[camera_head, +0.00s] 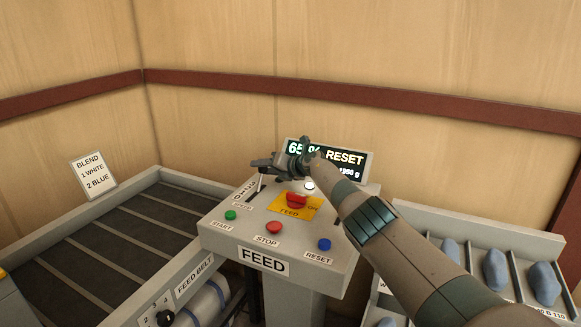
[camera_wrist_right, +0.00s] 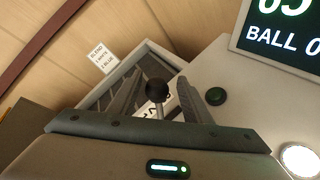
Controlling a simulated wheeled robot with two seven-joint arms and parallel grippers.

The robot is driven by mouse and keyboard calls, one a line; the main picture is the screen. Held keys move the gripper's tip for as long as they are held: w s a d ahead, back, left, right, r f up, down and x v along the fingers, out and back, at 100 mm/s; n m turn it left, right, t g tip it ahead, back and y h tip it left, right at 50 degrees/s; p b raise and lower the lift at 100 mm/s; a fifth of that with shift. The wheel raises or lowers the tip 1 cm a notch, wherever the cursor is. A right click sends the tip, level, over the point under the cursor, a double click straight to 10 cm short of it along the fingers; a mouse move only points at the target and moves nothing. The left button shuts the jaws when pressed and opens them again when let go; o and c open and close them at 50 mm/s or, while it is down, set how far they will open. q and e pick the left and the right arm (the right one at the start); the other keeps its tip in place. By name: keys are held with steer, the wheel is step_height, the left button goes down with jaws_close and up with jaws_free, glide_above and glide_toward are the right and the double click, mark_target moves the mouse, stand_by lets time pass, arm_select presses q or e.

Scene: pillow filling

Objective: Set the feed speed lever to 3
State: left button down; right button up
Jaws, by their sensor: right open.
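The feed speed lever shows in the right wrist view as a black ball knob (camera_wrist_right: 157,88) on a thin stem. It stands between the two fingers of my open right gripper (camera_wrist_right: 158,90), with no clear contact visible. In the head view my right gripper (camera_head: 266,167) is over the upper left of the FEED console (camera_head: 228,237), above the lever's slot and its number scale (camera_head: 243,190). The gripper partly hides the lever there. I cannot read which number the lever stands at. My left gripper is not in view.
The console carries green START (camera_head: 231,215), red STOP (camera_head: 274,227) and blue RESET (camera_head: 324,244) buttons, plus a red emergency button (camera_head: 297,201) on a yellow plate. A display (camera_head: 352,162) stands behind, partly hidden by my right arm. A belt lies left; a compartment tray (camera_head: 413,215) lies right.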

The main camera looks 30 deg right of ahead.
steer(key=shift+s+d+r+p, duration=0.25)
steer(key=shift+s+d+p, duration=0.05)
steer(key=shift+p, duration=0.15)
steer(key=shift+p+v, duration=0.9)
steer(key=shift+p, duration=0.05)
steer(key=shift+s, duration=0.35)
steer(key=shift+v, duration=0.8)
steer(key=v, duration=1.2)
steer(key=shift+b, duration=0.35)
steer(key=shift+f, duration=0.1)
